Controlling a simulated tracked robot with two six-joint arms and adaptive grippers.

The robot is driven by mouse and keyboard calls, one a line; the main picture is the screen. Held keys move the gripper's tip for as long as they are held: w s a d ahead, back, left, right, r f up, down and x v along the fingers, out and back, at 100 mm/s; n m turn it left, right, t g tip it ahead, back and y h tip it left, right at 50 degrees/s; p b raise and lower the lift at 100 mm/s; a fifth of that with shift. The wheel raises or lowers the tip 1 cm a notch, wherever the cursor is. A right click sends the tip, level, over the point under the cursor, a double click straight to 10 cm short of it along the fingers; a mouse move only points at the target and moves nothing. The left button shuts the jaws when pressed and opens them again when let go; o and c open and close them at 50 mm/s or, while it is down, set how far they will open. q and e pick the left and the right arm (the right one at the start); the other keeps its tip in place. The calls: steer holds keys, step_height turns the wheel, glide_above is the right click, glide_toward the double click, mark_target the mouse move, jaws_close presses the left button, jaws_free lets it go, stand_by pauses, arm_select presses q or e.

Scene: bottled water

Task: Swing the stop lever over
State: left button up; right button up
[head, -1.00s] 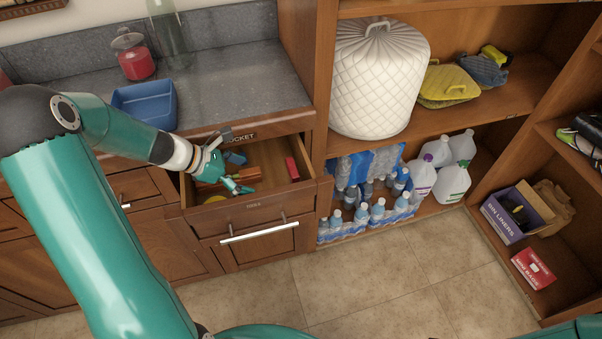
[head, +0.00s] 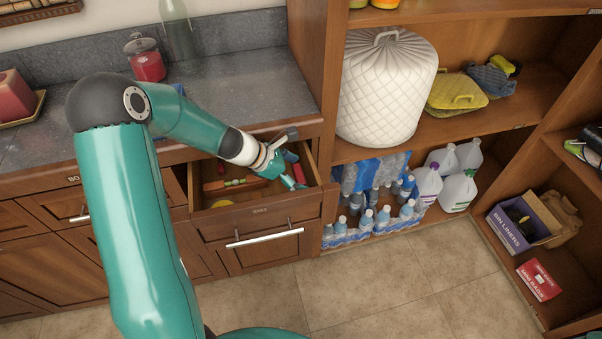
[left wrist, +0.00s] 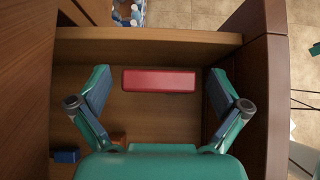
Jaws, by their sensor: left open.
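My left gripper (head: 288,176) is over the right part of the open drawer (head: 262,217). In the left wrist view the left gripper (left wrist: 160,78) has its two fingers wide apart. A red block (left wrist: 158,81) lies on the drawer floor and shows between the fingertips, not held. It also shows in the head view (head: 299,174), partly behind the gripper. I cannot make out a stop lever for certain in either view. My right gripper is out of view.
Sticks with orange and green parts (head: 224,184) and a yellow item (head: 221,203) lie in the drawer's left part. The drawer walls are close around the gripper. A shelf with water bottles (head: 372,222) stands to the right. The floor in front is clear.

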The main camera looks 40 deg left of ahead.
arm_select(q)
steer(key=shift+w+f, duration=0.1)
steer(key=shift+c, duration=0.3)
steer(key=c, duration=1.1)
steer(key=shift+d, duration=0.25)
steer(key=shift+a+f+b, duration=0.15)
steer(key=shift+a+b, duration=0.1)
steer(key=shift+b, duration=0.35)
steer(key=n+y+b, duration=0.1)
steer(key=b, duration=0.1)
steer(key=n+t+y+b, duration=0.1)
steer(key=b, duration=0.1)
steer(key=n+b, duration=0.2)
steer(key=shift+s+a+f+t+y, duration=0.15)
steer(key=shift+s+a+t+y, duration=0.05)
steer(key=shift+s+t+y, duration=0.2)
steer(key=shift+s+r+n+y+b, duration=0.2)
steer(key=shift+n+y+b, duration=0.6)
steer(key=shift+b, duration=0.4)
steer(key=shift+a, duration=0.1)
